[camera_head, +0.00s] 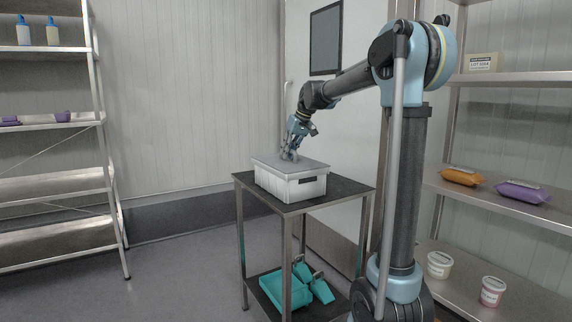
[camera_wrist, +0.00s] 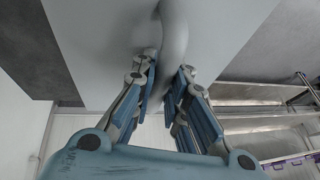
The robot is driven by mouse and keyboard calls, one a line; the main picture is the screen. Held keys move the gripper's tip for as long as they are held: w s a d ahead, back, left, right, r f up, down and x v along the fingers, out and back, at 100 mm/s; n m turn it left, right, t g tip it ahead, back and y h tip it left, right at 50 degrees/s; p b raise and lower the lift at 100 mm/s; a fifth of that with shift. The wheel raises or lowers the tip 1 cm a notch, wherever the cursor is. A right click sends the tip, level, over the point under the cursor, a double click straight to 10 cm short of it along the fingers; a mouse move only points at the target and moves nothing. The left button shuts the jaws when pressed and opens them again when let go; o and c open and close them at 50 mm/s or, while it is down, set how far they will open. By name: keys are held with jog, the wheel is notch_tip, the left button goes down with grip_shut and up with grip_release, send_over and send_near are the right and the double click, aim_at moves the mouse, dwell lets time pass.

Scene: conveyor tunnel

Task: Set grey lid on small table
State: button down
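The grey lid (camera_head: 276,163) lies flat on top of a white crate (camera_head: 309,188), which stands on the small dark-topped table (camera_head: 344,193). The lid's pale underside or face fills the top of the wrist view (camera_wrist: 100,40), with its curved grey handle (camera_wrist: 174,40) in the middle. My gripper (camera_head: 291,153) reaches down to the lid's handle from above. In the wrist view its two blue-grey fingers (camera_wrist: 166,85) converge on either side of the handle and look closed on it. The exact contact at the fingertips is partly hidden.
Teal scoops and a teal tray (camera_head: 287,292) lie on the table's lower shelf. Metal shelving (camera_head: 60,130) stands at left; another rack (camera_head: 500,205) at right holds bags and tubs. The crate covers much of the tabletop, with bare strips around it. Open floor lies left.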

jog(key=shift+r, duration=0.1)
dwell(0.3)
jog(key=shift+r, duration=1.45)
jog(key=shift+r, duration=0.7)
jog(key=shift+s, duration=0.1)
